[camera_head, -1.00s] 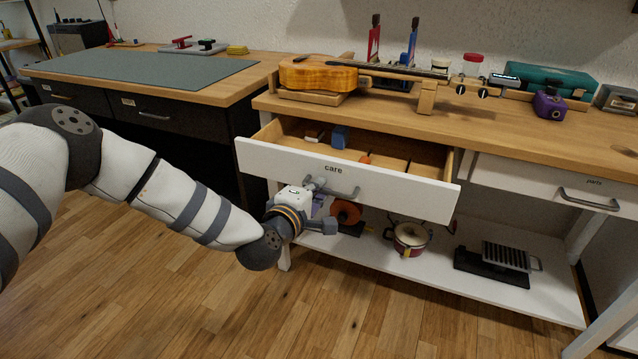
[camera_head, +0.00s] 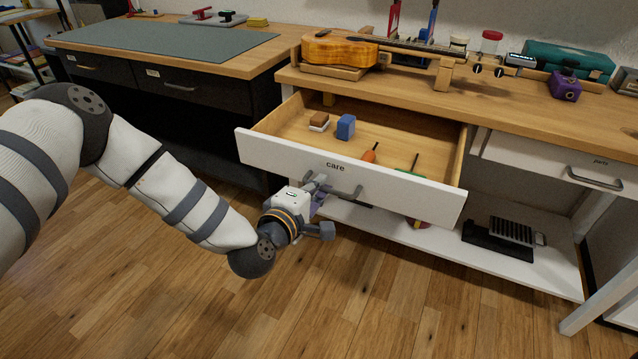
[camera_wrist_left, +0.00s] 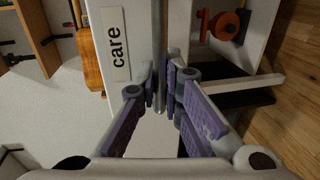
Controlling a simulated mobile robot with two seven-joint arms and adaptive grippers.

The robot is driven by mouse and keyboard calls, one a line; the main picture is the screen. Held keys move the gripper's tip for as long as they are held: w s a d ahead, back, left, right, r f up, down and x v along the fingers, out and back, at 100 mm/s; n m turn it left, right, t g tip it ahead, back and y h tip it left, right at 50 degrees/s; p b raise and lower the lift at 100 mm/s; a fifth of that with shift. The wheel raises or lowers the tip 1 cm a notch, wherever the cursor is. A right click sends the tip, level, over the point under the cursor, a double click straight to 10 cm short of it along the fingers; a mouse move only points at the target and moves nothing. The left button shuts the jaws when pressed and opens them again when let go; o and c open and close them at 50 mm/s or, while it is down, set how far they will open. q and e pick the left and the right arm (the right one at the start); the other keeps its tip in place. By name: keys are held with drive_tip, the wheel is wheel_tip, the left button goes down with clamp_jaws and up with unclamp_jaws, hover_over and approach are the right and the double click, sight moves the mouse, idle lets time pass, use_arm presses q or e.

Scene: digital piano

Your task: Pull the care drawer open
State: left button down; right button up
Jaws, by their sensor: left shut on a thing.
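The care drawer (camera_head: 400,193) has a white front with the label "care" and stands well out from the workbench. It holds a brown-and-white block, a blue block (camera_head: 346,127), an orange-handled tool (camera_head: 370,153) and a green-handled tool (camera_head: 413,163). My left gripper (camera_head: 322,188) is at the drawer's grey bar handle (camera_head: 345,193), shut on it. In the left wrist view the purple finger pads (camera_wrist_left: 165,88) lie on both sides of the handle bar (camera_wrist_left: 160,40), beside the label (camera_wrist_left: 116,42). My right gripper is not in view.
A guitar (camera_head: 340,50) lies on the wooden benchtop above. A closed parts drawer (camera_head: 560,165) is to the right. A lower shelf (camera_head: 440,240) holds a black rack. The wooden floor in front is clear.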

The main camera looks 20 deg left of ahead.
use_arm(q)
drive_tip(key=c, duration=1.7)
unclamp_jaws()
drive_tip(key=shift+s, duration=0.1)
drive_tip(key=v, duration=1.2)
